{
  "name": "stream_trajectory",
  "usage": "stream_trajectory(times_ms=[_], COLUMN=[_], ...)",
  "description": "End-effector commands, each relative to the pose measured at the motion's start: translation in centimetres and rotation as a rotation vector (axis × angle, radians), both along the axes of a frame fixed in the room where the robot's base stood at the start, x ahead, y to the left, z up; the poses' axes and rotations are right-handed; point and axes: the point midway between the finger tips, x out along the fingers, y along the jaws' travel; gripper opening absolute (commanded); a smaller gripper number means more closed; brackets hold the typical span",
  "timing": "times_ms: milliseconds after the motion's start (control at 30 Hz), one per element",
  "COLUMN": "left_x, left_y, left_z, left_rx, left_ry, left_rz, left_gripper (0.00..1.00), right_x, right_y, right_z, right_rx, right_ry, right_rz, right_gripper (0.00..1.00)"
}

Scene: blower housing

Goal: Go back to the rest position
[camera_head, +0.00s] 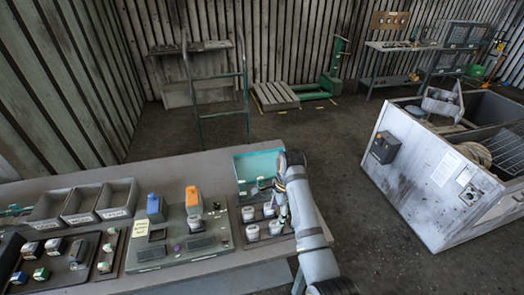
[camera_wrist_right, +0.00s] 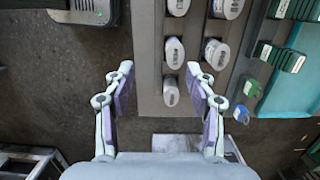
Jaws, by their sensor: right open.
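My right arm comes in from the lower right in the head view, and its gripper (camera_head: 283,205) is over the right end of the workbench, beside a grey tray with white cylindrical parts. White capped parts (camera_wrist_right: 174,52) sit in the grey holder (camera_wrist_right: 150,60) just ahead of and beside the right finger. My left gripper is not in view.
The workbench (camera_head: 205,162) carries grey bins (camera_head: 83,206), a fixture panel (camera_head: 180,240) with blue and orange blocks, and a teal tray (camera_head: 258,163). A large grey housing (camera_head: 425,185) stands at the right. The floor between them is clear.

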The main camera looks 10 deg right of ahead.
Motion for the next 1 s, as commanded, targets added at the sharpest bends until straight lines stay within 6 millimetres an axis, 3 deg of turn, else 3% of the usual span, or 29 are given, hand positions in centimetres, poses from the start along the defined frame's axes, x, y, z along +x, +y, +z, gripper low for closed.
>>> stream_trajectory(times_ms=[167, 300, 400, 700, 967, 1000], left_x=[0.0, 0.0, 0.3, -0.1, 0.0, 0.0], left_y=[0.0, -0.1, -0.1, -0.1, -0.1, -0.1], left_z=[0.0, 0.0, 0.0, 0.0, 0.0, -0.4], left_rx=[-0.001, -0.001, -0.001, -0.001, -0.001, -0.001], left_ry=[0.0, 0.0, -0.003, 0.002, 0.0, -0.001], left_rz=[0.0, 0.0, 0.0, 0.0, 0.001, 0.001], left_gripper=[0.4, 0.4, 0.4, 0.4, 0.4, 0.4], right_x=[-1.4, -6.5, -10.2, -17.4, -21.8, -21.8], right_y=[-1.4, -5.6, -8.0, -10.9, -11.4, -11.5], right_z=[-1.4, -4.2, -4.8, -3.2, -0.4, -1.3], right_rx=[-0.013, -0.078, -0.144, -0.295, -0.394, -0.397], right_ry=[-0.024, -0.122, -0.186, -0.266, -0.296, -0.293], right_rz=[0.072, 0.369, 0.617, 1.144, 1.516, 1.542], right_gripper=[0.56, 0.56, 0.56, 0.56, 0.56, 0.56])
